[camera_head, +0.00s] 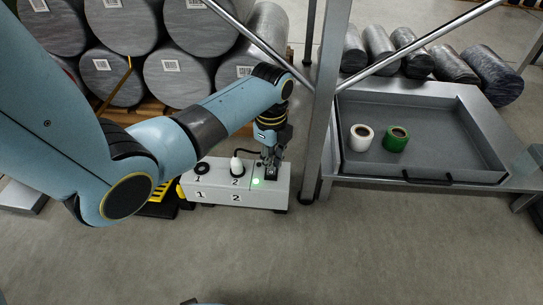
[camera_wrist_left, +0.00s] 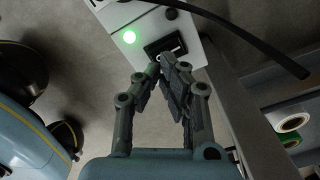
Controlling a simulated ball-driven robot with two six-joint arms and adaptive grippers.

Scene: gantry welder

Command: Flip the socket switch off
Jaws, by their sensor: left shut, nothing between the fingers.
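The white socket box (camera_head: 225,198) stands on the floor left of the metal frame post, with sockets marked 1 and 2 on top. A white plug (camera_head: 236,167) with a black cable sits at socket 2. A green light (camera_head: 256,181) glows near its right end, and it also shows in the left wrist view (camera_wrist_left: 129,37). Beside the light is the black switch (camera_wrist_left: 165,44), partly hidden by my fingers. My left gripper (camera_head: 270,166) is shut and empty, its fingertips right at the switch; whether they touch it I cannot tell. My right gripper is not in view.
The metal post (camera_head: 319,110) rises close to the right of the box. A grey tray table (camera_head: 450,158) with a white roll (camera_head: 361,137) and a green roll (camera_head: 396,139) stands further right. Grey cylinders (camera_head: 180,75) are stacked behind. The floor in front is clear.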

